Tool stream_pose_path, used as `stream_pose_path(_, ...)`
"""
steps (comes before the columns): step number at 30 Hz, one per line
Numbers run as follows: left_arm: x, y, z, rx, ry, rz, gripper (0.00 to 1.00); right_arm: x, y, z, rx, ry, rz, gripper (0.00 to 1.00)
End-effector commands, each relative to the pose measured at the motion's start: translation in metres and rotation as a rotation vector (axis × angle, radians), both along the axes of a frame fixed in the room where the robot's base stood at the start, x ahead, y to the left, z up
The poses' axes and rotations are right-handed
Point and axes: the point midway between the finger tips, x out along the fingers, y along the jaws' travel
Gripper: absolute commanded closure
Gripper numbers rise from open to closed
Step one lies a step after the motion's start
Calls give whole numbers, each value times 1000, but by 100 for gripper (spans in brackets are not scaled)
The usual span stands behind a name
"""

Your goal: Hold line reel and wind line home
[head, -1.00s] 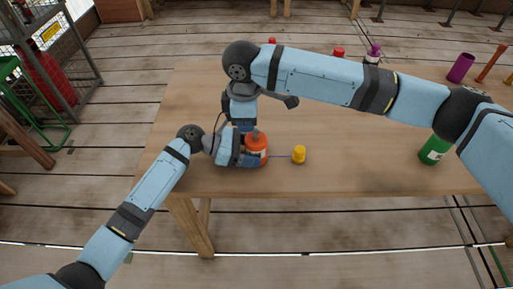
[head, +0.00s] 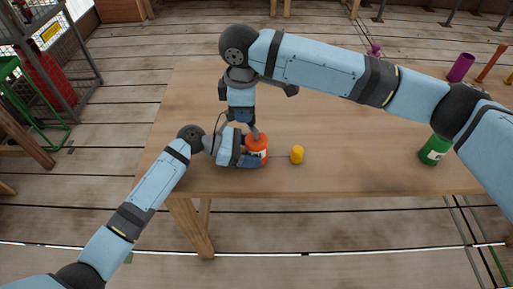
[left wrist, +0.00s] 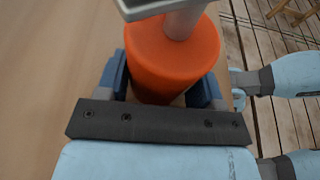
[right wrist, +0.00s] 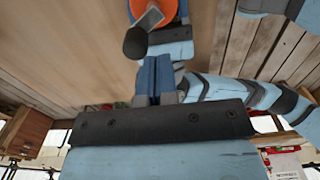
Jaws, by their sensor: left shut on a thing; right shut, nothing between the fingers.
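The line reel (head: 257,148) is an orange-red drum with a grey crank on top, near the table's front left. My left gripper (head: 252,157) is shut around its sides; in the left wrist view the drum (left wrist: 165,70) sits between the two blue fingers. A thin line runs from the reel to a yellow piece (head: 297,155) upright on the table to its right. My right gripper (head: 244,121) is shut and empty just behind the crank. In the right wrist view its closed fingertips (right wrist: 155,62) are close to the crank's dark knob (right wrist: 136,42); contact is unclear.
The wooden table (head: 340,150) is clear around the yellow piece. A green can (head: 435,150) stands at the right near my right arm. A purple cylinder (head: 461,67) and a small purple-topped item (head: 374,50) stand at the back. My right arm spans above the table.

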Motion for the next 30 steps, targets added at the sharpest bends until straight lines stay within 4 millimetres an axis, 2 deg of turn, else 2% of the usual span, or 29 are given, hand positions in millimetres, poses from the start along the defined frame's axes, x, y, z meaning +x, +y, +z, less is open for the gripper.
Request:
stream_pose_path(15,1,1,-1,1,1,3,52,-1,0,38,-1,2,1,100)
stream_pose_path(30,1,1,-1,1,1,3,52,-1,0,39,-1,2,1,100)
